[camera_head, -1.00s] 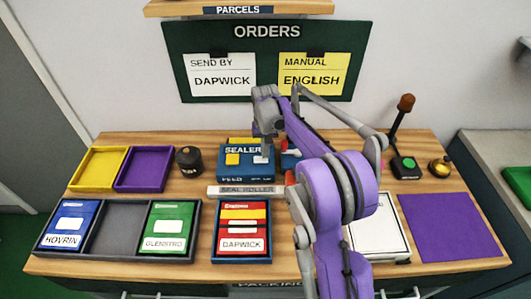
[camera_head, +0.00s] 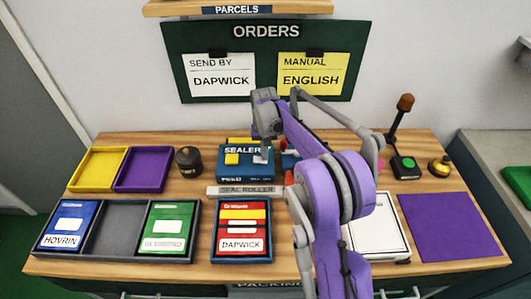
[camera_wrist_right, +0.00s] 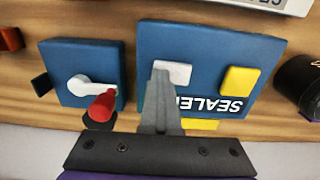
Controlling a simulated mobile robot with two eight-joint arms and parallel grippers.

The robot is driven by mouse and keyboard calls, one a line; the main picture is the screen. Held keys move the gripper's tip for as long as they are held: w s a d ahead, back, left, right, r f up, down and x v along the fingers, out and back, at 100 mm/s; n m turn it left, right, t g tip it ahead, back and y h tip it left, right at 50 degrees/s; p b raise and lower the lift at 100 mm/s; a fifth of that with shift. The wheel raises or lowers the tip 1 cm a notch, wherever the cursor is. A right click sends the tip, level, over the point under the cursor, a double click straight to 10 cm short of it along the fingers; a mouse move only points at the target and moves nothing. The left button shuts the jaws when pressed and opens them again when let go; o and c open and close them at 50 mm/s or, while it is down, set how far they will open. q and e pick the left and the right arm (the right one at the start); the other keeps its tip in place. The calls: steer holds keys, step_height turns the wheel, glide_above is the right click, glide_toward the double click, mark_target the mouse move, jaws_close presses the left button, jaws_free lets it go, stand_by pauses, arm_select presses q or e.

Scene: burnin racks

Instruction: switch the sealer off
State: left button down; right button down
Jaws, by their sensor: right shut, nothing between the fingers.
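The sealer (camera_head: 232,172) is a blue box at the back middle of the bench, lettered SEALER, with a yellow button (camera_wrist_right: 239,81) and a pale grey button (camera_wrist_right: 173,72). My right gripper (camera_wrist_right: 163,82) is shut and empty, with its fingertips over the pale button and partly hiding it and the lettering. I cannot tell whether they touch it. A smaller blue box (camera_wrist_right: 66,62) beside the sealer carries a white lever (camera_wrist_right: 92,86) with a red knob (camera_wrist_right: 101,105). In the head view my arm mostly hides that box. My left gripper is not in view.
A seal roller bar (camera_head: 243,190) lies in front of the sealer. A dark round pot (camera_head: 189,162) stands just left of it. A purple mat (camera_head: 447,227) lies at the right.

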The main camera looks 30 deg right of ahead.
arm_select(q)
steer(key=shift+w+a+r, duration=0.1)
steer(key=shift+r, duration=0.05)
arm_select(e)
steer(key=shift+w+a+r, duration=0.15)
steer(key=shift+w+a, duration=0.2)
steer(key=shift+a, duration=0.25)
steer(key=shift+d, duration=0.1)
